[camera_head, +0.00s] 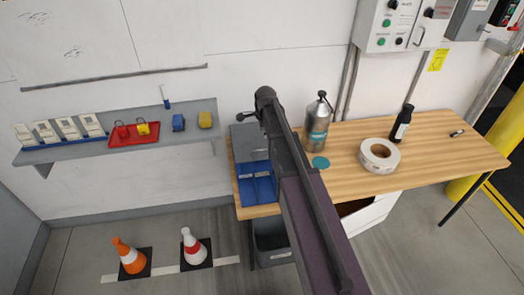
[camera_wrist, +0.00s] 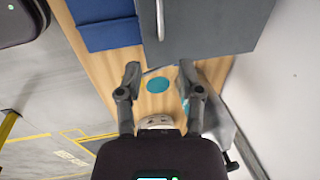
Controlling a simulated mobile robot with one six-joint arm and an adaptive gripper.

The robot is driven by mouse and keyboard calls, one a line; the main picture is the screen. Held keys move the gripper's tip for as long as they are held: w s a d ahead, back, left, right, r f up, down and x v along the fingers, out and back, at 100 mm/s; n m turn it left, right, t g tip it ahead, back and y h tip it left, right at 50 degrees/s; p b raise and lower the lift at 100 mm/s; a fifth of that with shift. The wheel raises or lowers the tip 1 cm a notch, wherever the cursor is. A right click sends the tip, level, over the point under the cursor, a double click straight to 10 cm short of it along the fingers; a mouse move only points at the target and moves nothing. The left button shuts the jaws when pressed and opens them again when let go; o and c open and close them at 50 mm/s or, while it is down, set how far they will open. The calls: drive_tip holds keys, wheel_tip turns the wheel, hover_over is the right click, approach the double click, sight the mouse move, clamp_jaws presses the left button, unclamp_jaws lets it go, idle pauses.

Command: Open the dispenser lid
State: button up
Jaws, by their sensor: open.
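A grey box-like dispenser (camera_head: 246,145) stands on the left end of the wooden table, partly hidden by my arm in the head view. In the wrist view the dispenser (camera_wrist: 215,30) fills the top right, with a pale bar handle (camera_wrist: 160,18) on its left part. The lid looks closed, though its edges are hard to make out. My gripper (camera_wrist: 160,72) is open and empty, its fingertips just below the dispenser's near edge in the wrist picture. I cannot tell whether they touch it. In the head view my arm hides the fingers.
Blue trays (camera_head: 258,184) lie beside the dispenser. A silver bottle (camera_head: 317,128), a teal disc (camera_head: 320,162), a white tape roll (camera_head: 380,155) and a dark bottle (camera_head: 402,123) stand on the wooden table (camera_head: 450,150). A wall shelf (camera_head: 60,153) is left. Two cones stand on the floor.

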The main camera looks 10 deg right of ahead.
sight(262, 150)
drive_tip(key=shift+w+f+b, duration=0.4)
drive_tip(key=shift+f+b, duration=1.4)
drive_tip(key=shift+f, duration=0.1)
drive_tip(key=shift+w+f+b, duration=0.35)
drive_tip(key=shift+f+b, duration=1.45)
drive_tip(key=shift+f, duration=0.1)
drive_tip(key=shift+w+f+b, duration=0.4)
drive_tip(key=shift+f+b, duration=1.4)
drive_tip(key=shift+f, duration=0.1)
drive_tip(key=shift+d, duration=0.1)
clamp_jaws()
